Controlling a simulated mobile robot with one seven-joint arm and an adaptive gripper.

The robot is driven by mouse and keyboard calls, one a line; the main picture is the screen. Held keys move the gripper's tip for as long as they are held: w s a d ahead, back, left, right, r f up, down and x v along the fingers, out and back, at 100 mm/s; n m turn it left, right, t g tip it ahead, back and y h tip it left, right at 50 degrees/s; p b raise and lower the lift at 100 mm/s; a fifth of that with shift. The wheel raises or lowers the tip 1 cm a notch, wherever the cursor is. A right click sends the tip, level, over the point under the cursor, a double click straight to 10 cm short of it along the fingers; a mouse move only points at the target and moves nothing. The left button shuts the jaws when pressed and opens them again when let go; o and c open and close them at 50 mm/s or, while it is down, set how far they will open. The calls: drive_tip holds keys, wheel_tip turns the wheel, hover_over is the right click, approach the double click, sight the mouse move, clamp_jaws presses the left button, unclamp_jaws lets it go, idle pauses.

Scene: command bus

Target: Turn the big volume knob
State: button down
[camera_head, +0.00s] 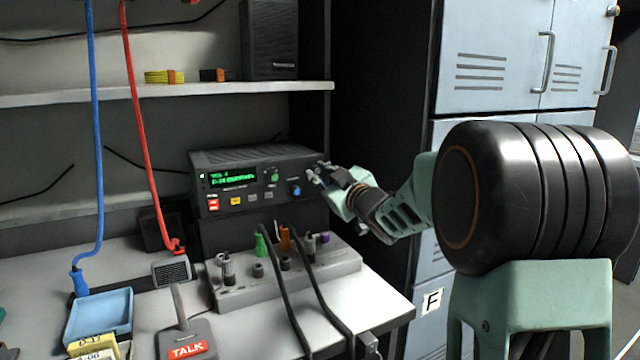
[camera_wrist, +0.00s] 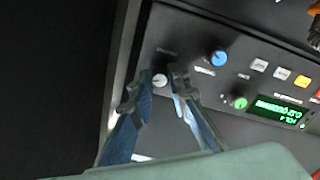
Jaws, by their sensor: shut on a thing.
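The dark radio unit (camera_head: 250,185) with a green lit display (camera_head: 232,179) stands on the bench, its front towards me. My gripper (camera_head: 318,175) is at the right end of its front panel. In the wrist view my gripper (camera_wrist: 161,76) has its two fingers on either side of a pale round knob (camera_wrist: 159,81), shut on it. The lettering by this knob is too small to read. A blue knob (camera_wrist: 218,58) and a green knob (camera_wrist: 239,103) sit apart from the fingers. In the head view my gripper hides the pale knob.
A grey panel (camera_head: 240,298) with several plugs and cables stands in front of the radio. The TALK microphone (camera_head: 187,342) and a blue tray (camera_head: 100,314) lie front left. Pale lockers (camera_head: 490,60) stand at right. A shelf (camera_head: 130,97) runs above.

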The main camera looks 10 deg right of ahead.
drive_tip(key=shift+f+n+b, duration=0.1)
drive_tip(key=shift+n+b, duration=0.35)
drive_tip(key=shift+n, duration=0.25)
drive_tip(key=c, duration=1.8)
unclamp_jaws()
drive_tip(key=shift+s, duration=0.1)
drive_tip(key=v, duration=1.2)
